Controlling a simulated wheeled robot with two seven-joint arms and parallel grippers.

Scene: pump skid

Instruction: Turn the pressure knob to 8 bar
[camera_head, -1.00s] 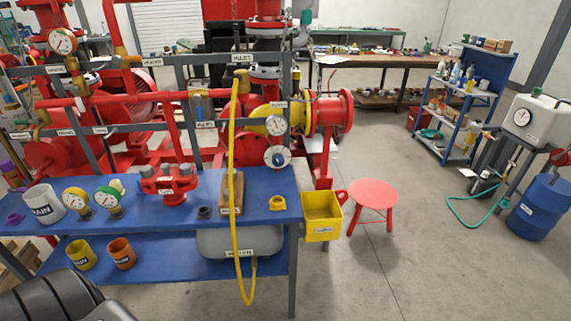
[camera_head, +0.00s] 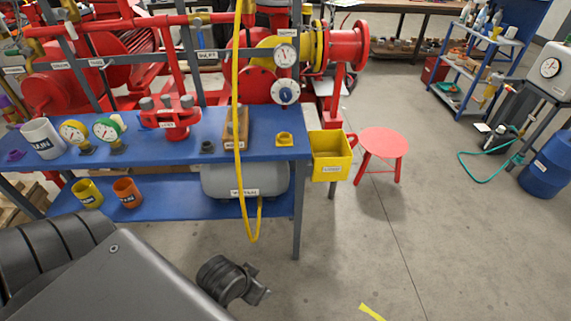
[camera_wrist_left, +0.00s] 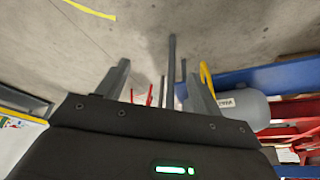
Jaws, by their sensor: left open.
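The pressure knob (camera_head: 285,92) is a dark blue knob on a round white dial, mounted on the grey frame behind the blue bench. Its setting is too small to read. A white round gauge (camera_head: 285,55) sits just above it, its reading also unclear. My left gripper (camera_head: 258,288) is low in front of the bench, partly hidden by my own arm, well below and apart from the knob. In the left wrist view the left gripper (camera_wrist_left: 156,72) has its two fingers spread, with nothing held between them. My right gripper is not in view.
The blue bench (camera_head: 270,152) holds gauges, a red flanged part (camera_head: 170,120) and cups. A yellow hose (camera_head: 238,100) hangs down its front, left of the knob. A yellow bin (camera_head: 330,160) hangs at its right end, beside a red stool (camera_head: 382,145). The floor in front is open.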

